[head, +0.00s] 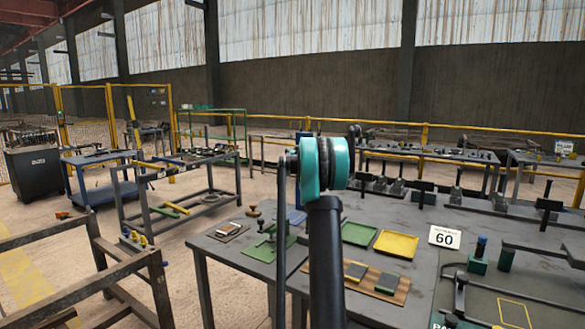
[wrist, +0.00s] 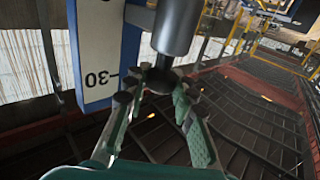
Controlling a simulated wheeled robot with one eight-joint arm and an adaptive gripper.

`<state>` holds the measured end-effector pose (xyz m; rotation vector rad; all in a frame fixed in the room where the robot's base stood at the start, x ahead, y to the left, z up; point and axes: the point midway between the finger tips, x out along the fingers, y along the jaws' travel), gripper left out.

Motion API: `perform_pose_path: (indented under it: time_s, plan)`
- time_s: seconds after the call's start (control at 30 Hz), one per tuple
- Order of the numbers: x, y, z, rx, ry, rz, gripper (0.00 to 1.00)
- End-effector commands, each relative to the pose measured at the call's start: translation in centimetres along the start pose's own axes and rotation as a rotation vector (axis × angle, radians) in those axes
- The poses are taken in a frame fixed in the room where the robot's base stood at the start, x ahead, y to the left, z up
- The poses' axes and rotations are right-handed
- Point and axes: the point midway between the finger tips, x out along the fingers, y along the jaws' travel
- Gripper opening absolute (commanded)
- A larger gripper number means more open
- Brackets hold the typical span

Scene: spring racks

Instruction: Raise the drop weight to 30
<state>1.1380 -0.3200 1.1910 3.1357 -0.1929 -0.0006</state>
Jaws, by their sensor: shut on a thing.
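In the wrist view my gripper (wrist: 158,84) is shut on the dark round knob (wrist: 160,92) of the drop weight. The drop weight (wrist: 177,25) is a dark grey cylinder joined to that knob, cut off by the frame edge. Beside it, to the left, a white scale (wrist: 96,40) on a blue post (wrist: 74,20) shows 30 and a tick mark, roughly level with the knob's neck in the picture. The wrist view looks upside down, with roof on the lower side. In the head view my arm hides my gripper and the weight; part of a blue post (head: 297,216) shows.
A green-based device (head: 274,245) stands left of my arm. Open floor lies left of the bench.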

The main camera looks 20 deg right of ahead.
Motion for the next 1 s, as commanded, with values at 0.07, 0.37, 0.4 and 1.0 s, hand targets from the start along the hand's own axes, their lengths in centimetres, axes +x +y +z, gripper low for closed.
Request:
perform_pose_path:
  time_s: [0.07, 0.37, 0.4, 1.0]
  plan:
    - [0.0, 0.0, -2.1, 0.000, 0.000, 0.000, 0.00]
    - [0.0, 0.0, -7.2, 0.000, 0.000, 0.000, 0.00]
    - [0.0, 0.0, -7.5, 0.000, 0.000, 0.000, 0.00]
    - [0.0, 0.0, -8.1, 0.000, 0.000, 0.000, 0.41]
